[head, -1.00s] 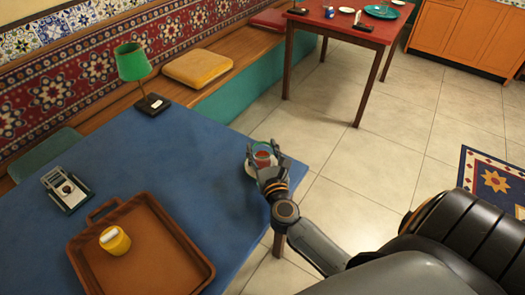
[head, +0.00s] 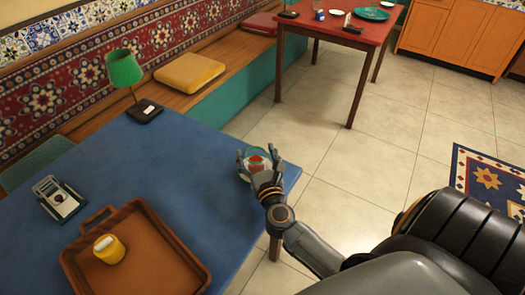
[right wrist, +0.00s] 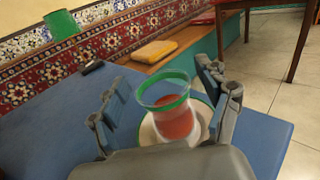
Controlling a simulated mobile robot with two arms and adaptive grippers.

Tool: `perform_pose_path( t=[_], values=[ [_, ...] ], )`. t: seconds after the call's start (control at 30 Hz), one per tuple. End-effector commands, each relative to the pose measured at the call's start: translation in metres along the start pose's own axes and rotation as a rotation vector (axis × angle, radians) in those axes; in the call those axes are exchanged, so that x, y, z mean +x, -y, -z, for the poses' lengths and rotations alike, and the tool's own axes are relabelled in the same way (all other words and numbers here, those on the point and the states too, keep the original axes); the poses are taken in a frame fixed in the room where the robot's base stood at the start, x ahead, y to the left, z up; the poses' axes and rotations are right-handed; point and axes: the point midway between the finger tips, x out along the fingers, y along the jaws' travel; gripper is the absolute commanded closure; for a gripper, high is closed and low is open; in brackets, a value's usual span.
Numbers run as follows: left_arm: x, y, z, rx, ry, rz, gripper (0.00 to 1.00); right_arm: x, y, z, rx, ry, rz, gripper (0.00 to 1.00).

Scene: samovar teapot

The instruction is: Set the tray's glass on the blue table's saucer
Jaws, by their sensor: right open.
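The glass (right wrist: 172,112), green-rimmed with red liquid, stands on the white saucer (right wrist: 148,130) on the blue table (right wrist: 50,130), near its right edge. The glass also shows in the head view (head: 257,163), partly behind my fingers. My right gripper (head: 260,162) is open, with one finger on each side of the glass. In the right wrist view, gaps show between the fingers (right wrist: 163,88) and the glass. The brown tray (head: 150,255) lies at the front left of the table and holds no glass. My left gripper is not in view.
A yellow cup (head: 109,250) stands on the tray. A bench with a yellow cushion (head: 191,73) runs behind. A red table (head: 355,30) stands farther off.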

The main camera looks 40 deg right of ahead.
Motion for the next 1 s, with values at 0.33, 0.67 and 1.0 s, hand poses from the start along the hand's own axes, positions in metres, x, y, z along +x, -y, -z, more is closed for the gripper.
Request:
perform_pose_path(
  t=[0.33,0.67,1.0],
  values=[
    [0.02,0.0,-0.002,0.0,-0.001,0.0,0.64,-0.078,0.0,0.007,0.001,-0.008,0.0,0.23],
    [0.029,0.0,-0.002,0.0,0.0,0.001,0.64,-0.115,0.0,0.003,0.001,-0.004,0.001,0.23],
    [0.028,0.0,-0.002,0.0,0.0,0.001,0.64,-0.116,0.0,0.003,0.001,-0.004,0.0,0.23]
  ],
)
